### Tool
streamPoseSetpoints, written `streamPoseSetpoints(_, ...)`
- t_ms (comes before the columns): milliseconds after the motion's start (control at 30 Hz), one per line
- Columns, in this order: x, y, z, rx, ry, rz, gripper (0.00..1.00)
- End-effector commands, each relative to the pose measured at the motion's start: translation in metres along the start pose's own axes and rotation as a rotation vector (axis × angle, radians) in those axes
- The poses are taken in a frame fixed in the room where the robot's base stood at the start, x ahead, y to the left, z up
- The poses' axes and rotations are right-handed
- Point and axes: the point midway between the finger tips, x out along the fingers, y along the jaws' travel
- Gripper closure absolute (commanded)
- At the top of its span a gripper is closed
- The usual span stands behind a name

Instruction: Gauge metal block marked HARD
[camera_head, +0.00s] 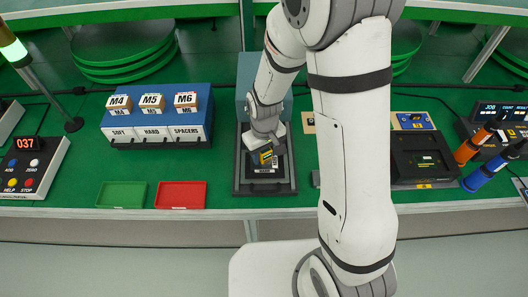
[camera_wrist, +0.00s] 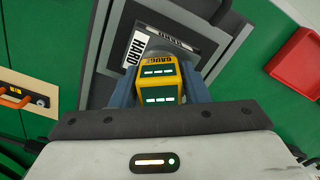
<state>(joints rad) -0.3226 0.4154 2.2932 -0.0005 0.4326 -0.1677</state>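My gripper (camera_head: 265,146) is over the dark grey station (camera_head: 240,182) at the table's front. In the wrist view, its two blue-grey fingers (camera_wrist: 160,88) close on the sides of a yellow and black gauge (camera_wrist: 160,72) with lit green displays. The gauge also shows yellow in the head view (camera_head: 265,157). Just past the gauge lies a grey metal block (camera_wrist: 183,42), with a white label reading HARD (camera_wrist: 133,50) at its left. The gauge hides part of the block, and I cannot tell whether they touch.
A green tray (camera_head: 122,195) and a red tray (camera_head: 181,195) lie left of the station. A blue rack (camera_head: 203,100) behind them has SOFT, HARD and SPACERS bins. A button box (camera_head: 33,166) is far left. A black device (camera_head: 422,158) and orange and blue tools (camera_head: 484,178) stand right.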

Motion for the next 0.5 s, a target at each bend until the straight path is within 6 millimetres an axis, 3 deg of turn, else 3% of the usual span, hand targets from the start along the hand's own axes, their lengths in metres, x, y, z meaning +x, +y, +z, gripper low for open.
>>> streamPoseSetpoints(267, -0.0001, -0.0001, -0.0001, 0.0, 0.0, 0.0, 0.36)
streamPoseSetpoints(500, -0.0003, -0.0001, 0.0001, 0.0, 0.0, 0.0, 0.35)
